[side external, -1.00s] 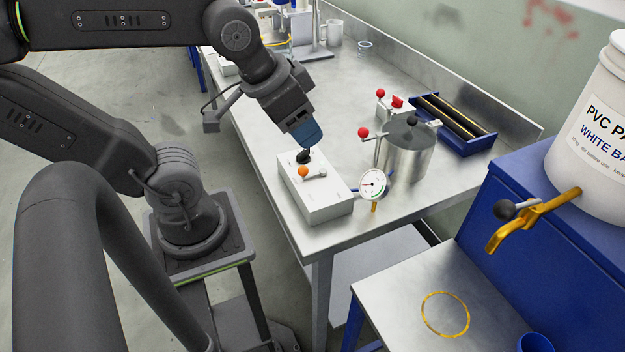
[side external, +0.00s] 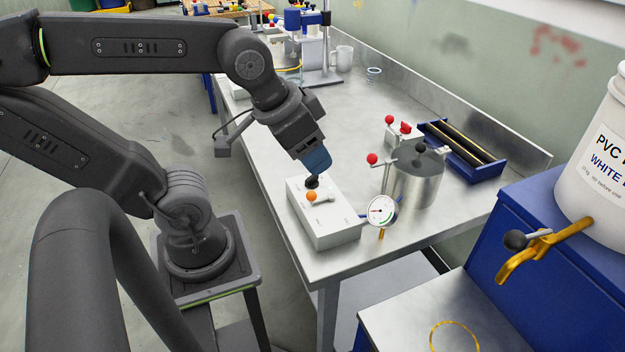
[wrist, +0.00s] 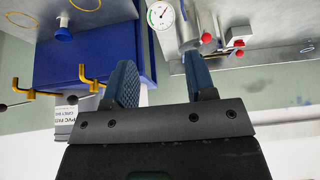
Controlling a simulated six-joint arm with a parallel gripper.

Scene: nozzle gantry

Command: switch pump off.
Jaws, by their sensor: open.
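A white control box (side external: 330,227) stands near the bench's front-left edge. On its top are a black knob (side external: 312,182) and a lever with an orange ball end (side external: 312,196). Labels on the box are too small to read. My gripper (side external: 317,168) points down just above the black knob; I cannot tell whether the fingers touch it. In the wrist view, its two blue fingers (wrist: 163,78) are apart with nothing between them. The box and knob do not show in the wrist view.
A round gauge (side external: 382,210) stands right of the box, in front of a steel pot (side external: 415,178). Red-ball levers (side external: 372,159) stand by the pot. A blue tray (side external: 470,158) lies behind. A white bucket (side external: 600,165) and yellow tap (side external: 540,250) are at right. Bench left of the pot is bare.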

